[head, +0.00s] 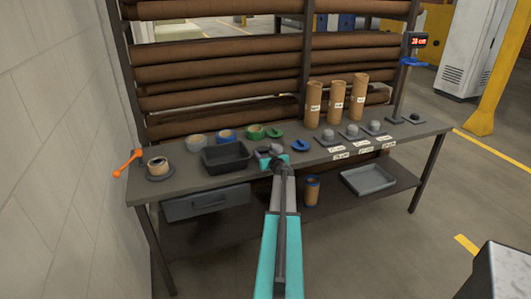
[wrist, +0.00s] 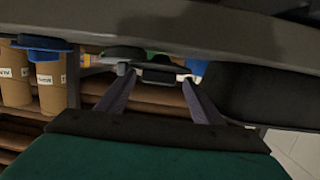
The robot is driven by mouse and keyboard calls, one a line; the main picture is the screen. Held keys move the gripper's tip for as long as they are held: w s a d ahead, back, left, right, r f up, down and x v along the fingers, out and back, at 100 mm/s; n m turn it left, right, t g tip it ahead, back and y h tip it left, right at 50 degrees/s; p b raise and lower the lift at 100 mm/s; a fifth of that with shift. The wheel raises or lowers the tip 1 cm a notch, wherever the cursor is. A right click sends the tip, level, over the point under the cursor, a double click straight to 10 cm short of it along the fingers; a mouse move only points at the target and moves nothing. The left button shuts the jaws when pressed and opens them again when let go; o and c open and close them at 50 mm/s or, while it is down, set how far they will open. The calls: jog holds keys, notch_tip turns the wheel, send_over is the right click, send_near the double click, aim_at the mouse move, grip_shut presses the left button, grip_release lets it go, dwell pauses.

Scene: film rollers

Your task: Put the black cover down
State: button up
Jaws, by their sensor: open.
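My gripper (head: 273,158) is over the front middle of the workbench, just right of the black tray. In the wrist view its two fingers (wrist: 158,98) stand apart. A small black piece that looks like the cover (wrist: 155,73) shows between and beyond the fingertips; no grip on it is visible. In the head view a dark piece (head: 262,153) shows at the left of my gripper, partly hidden by it. Whether the cover rests on the bench or touches a finger, I cannot tell.
The black tray (head: 226,157) is close on the left. Tape rolls and blue and green pieces (head: 256,132) lie behind. Cardboard tubes (head: 336,102) and grey knobbed pieces (head: 351,131) stand to the right. An orange-handled holder (head: 158,167) is at the left end.

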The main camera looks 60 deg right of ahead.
jog(key=v, duration=1.1)
dwell(1.1)
